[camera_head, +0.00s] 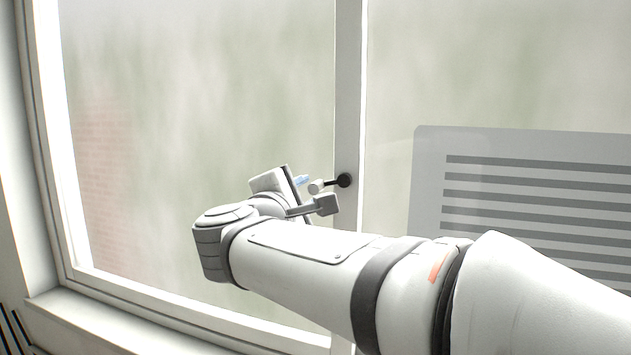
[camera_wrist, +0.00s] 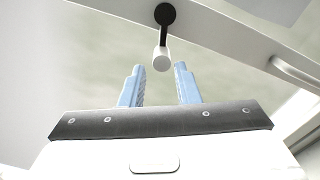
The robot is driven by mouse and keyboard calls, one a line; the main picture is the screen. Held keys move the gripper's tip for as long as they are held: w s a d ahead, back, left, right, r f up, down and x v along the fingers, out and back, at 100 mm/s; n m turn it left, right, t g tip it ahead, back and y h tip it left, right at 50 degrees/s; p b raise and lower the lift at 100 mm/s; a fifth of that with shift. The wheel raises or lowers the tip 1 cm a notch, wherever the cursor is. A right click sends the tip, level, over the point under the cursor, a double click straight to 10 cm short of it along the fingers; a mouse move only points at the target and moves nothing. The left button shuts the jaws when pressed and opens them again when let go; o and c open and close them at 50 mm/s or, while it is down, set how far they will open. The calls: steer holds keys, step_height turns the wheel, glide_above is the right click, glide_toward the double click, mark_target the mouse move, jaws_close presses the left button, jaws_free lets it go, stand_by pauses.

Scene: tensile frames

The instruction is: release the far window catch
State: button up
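The window catch (camera_head: 317,187) has a white cylindrical knob on a short dark stem, fixed by a round black mount to the upright window post (camera_head: 348,110). In the wrist view the catch's white knob (camera_wrist: 162,60) hangs below its black mount, just beyond the fingertips and roughly between them. I cannot tell whether any finger touches the knob.
Large window panes (camera_head: 200,110) lie on both sides of the post. A grey panel with dark slots (camera_head: 530,190) is at the right. The white sill (camera_head: 110,322) runs along the lower left. A pale handle-like bar (camera_wrist: 296,73) shows at right in the wrist view.

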mark_target(313, 190)
steer(key=p+x, duration=0.1)
steer(key=x, duration=0.5)
steer(key=shift+w+d+p, duration=0.1)
steer(key=shift+w+p, duration=0.2)
steer(key=shift+p, duration=0.05)
steer(key=shift+f, duration=0.1)
jaws_close()
